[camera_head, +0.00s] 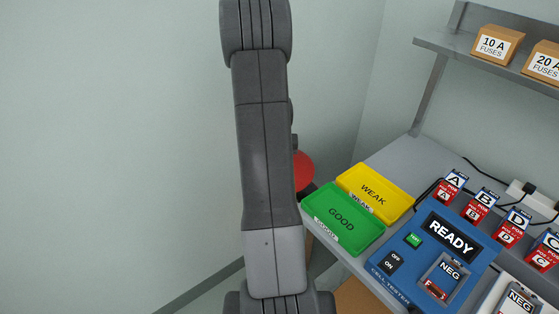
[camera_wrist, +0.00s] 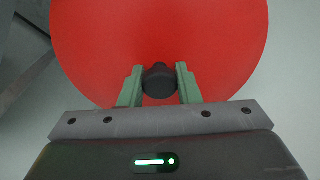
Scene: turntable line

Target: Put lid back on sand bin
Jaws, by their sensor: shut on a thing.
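The lid is a red round disc with a dark knob. In the wrist view the lid (camera_wrist: 160,35) fills the upper middle, and my gripper (camera_wrist: 160,82) is shut on its knob, with one green finger on each side. In the head view only part of the red lid (camera_head: 304,171) shows, behind my arm and left of the bench. My gripper is mostly hidden behind my arm there. The sand bin is not identifiable in either view.
A bench holds a green GOOD tray (camera_head: 365,244), a yellow WEAK tray (camera_head: 391,179) and a blue cell tester (camera_head: 402,286) reading READY. Several labelled red and blue holders stand behind the tester. A shelf (camera_head: 439,50) bears fuse boxes (camera_head: 497,44). Bare wall lies at left.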

